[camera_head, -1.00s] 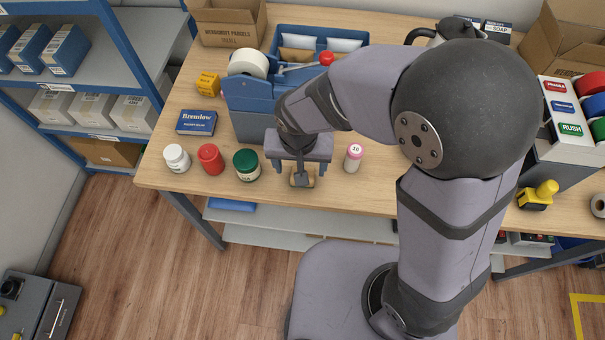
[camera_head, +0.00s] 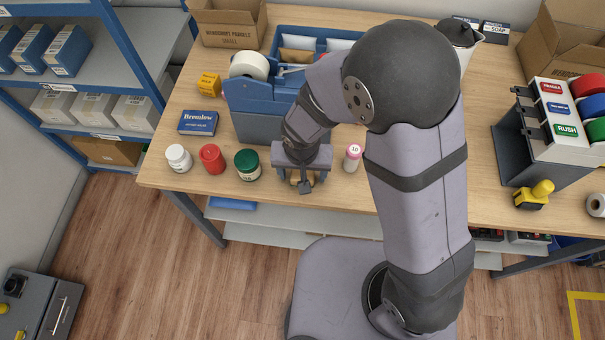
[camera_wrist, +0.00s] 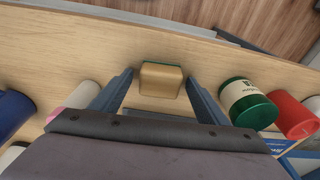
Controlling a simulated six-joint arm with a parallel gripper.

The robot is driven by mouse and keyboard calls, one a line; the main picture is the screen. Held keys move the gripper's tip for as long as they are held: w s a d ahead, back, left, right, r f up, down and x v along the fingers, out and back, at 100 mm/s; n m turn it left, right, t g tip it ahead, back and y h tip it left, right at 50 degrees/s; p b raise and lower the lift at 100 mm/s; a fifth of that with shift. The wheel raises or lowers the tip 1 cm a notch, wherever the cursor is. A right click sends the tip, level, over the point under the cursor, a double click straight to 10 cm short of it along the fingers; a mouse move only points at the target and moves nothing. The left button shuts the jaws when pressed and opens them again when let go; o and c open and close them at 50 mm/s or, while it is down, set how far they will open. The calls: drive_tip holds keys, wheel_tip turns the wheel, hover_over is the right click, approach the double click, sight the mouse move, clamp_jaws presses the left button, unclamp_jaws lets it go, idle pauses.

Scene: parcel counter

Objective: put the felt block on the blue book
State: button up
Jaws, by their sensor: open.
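The felt block (camera_wrist: 160,79) is a small tan block with a green felt edge. It lies on the counter near the front edge, between the two fingers of my gripper (camera_wrist: 158,90), with a gap on each side. In the head view the block (camera_head: 295,180) is partly hidden under my gripper (camera_head: 303,181), which is open and points down over it. The blue book (camera_head: 198,122) lies flat on the counter at the left, behind the jars, with nothing on top.
White (camera_head: 178,158), red (camera_head: 211,157) and green-lidded (camera_head: 247,164) jars stand between the block and the book. A pink-white bottle (camera_head: 352,158) stands right of my gripper. A blue caddy (camera_head: 258,122) with a tape roll is behind it. The counter's front edge is close.

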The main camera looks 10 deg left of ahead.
drive_tip(key=shift+c, duration=0.4)
drive_tip(key=c, duration=1.2)
drive_tip(key=shift+o, duration=0.2)
drive_tip(key=shift+r, duration=0.1)
drive_tip(key=shift+r+b, duration=0.6)
drive_tip(key=shift+r, duration=4.35)
